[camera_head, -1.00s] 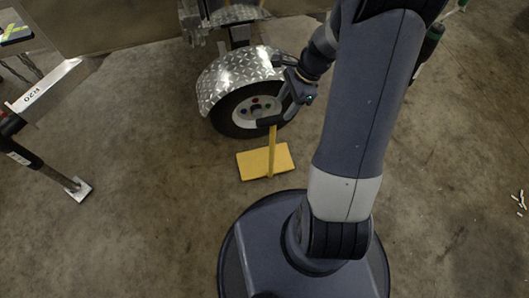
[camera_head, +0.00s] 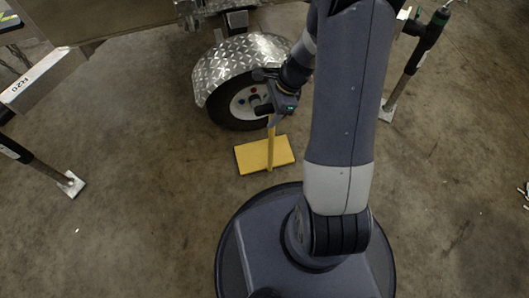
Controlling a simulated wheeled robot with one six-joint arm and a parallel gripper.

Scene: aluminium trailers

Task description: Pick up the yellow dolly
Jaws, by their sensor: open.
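The yellow dolly (camera_head: 250,157) stands on the concrete floor just in front of the trailer wheel. It has a flat rectangular base and an upright yellow post (camera_head: 271,148). My gripper (camera_head: 267,108) is at the top of the post, with its fingers pointing left across it. The gripper is open. I cannot tell whether the post top lies between the fingers, as the gripper covers it.
The trailer wheel (camera_head: 243,103) under a diamond-plate fender (camera_head: 238,62) is close behind the dolly. A trailer leg with a foot plate (camera_head: 71,184) stands at left, another leg (camera_head: 401,85) at upper right. Bare floor lies left of the dolly.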

